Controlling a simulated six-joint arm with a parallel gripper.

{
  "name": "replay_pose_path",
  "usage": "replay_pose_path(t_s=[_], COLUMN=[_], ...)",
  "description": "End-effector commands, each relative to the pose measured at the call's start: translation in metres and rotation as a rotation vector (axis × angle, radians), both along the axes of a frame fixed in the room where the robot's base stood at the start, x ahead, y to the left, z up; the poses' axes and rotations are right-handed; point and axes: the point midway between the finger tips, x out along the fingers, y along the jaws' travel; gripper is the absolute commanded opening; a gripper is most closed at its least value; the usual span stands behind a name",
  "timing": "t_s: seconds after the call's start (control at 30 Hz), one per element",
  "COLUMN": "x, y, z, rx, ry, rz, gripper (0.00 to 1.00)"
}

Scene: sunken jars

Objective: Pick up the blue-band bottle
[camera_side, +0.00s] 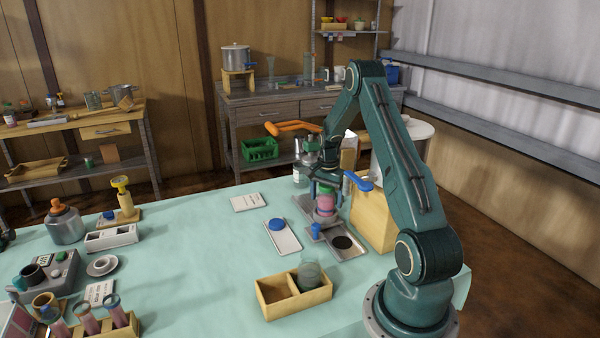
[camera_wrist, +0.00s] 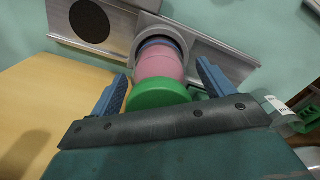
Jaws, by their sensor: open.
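A bottle (camera_wrist: 160,66) with pink contents, a green cap and a blue band at its lower end stands sunk in a round collar of a metal plate (camera_wrist: 216,62). It also shows in the side view (camera_side: 325,205), partly covered by my gripper. My gripper (camera_side: 326,189) points down over the bottle. In the wrist view its two blue fingers (camera_wrist: 162,70) are open, one on each side of the bottle near the green cap. A gap shows beside each finger, and I see no grip on the bottle. The bottle's base is hidden in the collar.
A wooden block (camera_side: 373,218) stands close to the right of the bottle. A dark round opening (camera_side: 342,242) lies in the metal plate in front. A two-part wooden box (camera_side: 275,298) holds a glass jar (camera_side: 310,274). A blue-topped white tray (camera_side: 284,240) lies left. The table's middle (camera_side: 190,250) is clear.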

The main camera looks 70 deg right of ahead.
Motion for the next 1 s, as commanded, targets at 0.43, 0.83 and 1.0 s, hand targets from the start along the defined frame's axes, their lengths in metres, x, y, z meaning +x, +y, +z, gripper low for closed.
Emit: replay_pose_path(t_s=[0.43, 0.83, 1.0], x=[-0.0001, 0.0002, 0.0002], y=[-0.0001, -0.0005, -0.0005], z=[-0.0001, 0.0007, 0.0008], rx=[0.000, -0.001, -0.001], ry=[0.000, -0.001, -0.001], rz=[0.000, 0.000, 0.000], gripper=[0.81, 0.21, 0.21])
